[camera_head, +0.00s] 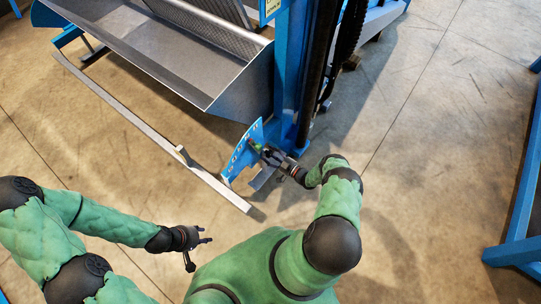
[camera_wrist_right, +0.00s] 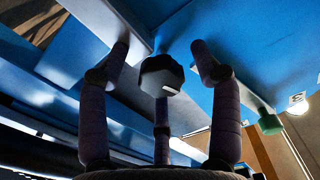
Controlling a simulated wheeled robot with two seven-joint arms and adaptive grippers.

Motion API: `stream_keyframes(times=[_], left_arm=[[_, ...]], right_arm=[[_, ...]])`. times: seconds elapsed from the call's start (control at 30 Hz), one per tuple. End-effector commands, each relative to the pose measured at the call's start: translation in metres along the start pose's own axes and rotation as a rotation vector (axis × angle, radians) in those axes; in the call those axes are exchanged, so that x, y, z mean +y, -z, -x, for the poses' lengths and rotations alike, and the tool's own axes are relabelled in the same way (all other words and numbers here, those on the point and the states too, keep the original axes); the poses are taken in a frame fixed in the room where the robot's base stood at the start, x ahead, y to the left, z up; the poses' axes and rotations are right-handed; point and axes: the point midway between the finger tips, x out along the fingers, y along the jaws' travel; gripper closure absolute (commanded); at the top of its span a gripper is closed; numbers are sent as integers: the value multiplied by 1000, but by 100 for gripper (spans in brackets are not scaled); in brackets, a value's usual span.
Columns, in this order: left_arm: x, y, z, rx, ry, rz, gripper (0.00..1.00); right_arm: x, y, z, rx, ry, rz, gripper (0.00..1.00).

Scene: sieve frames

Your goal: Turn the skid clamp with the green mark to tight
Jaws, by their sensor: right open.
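A blue upright plate (camera_head: 240,156) with white markings stands at the foot of the blue post in the head view. A small green part (camera_head: 257,147) shows at its right edge; in the right wrist view a green knob (camera_wrist_right: 270,124) is right of my fingers. My right gripper (camera_head: 266,153) is at the plate. In the wrist view, my right gripper (camera_wrist_right: 162,52) is open, its fingers around a dark faceted knob (camera_wrist_right: 158,72) with a pale mark, apparently not pressed on it. My left gripper (camera_head: 201,247) is open and empty, away from the plate.
A long grey rail (camera_head: 150,130) runs along the floor left of the plate. A metal hopper (camera_head: 235,88) and blue post (camera_head: 287,80) stand behind. Open concrete floor (camera_head: 430,130) lies right, with a blue frame (camera_head: 520,215) at the far right.

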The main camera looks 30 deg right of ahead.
Motion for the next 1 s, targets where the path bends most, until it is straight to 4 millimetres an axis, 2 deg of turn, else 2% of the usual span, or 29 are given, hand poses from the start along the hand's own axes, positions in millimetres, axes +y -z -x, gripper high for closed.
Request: stream_keyframes(times=[0.1, 0.3, 0.67, 1.0], left_arm=[[0, 0, 0, 0, 0, 0, 60], [0, 0, 0, 0, 0, 0, 60], [0, 0, 0, 0, 0, 0, 60], [0, 0, 0, 0, 0, 0, 60]], right_arm=[[0, 0, 0, 0, 0, 0, 39], [0, 0, 0, -1, 0, 0, 91], [-1, -1, 0, -2, 0, -37, 92], [-2, -2, 1, -4, 0, -255, 92]])
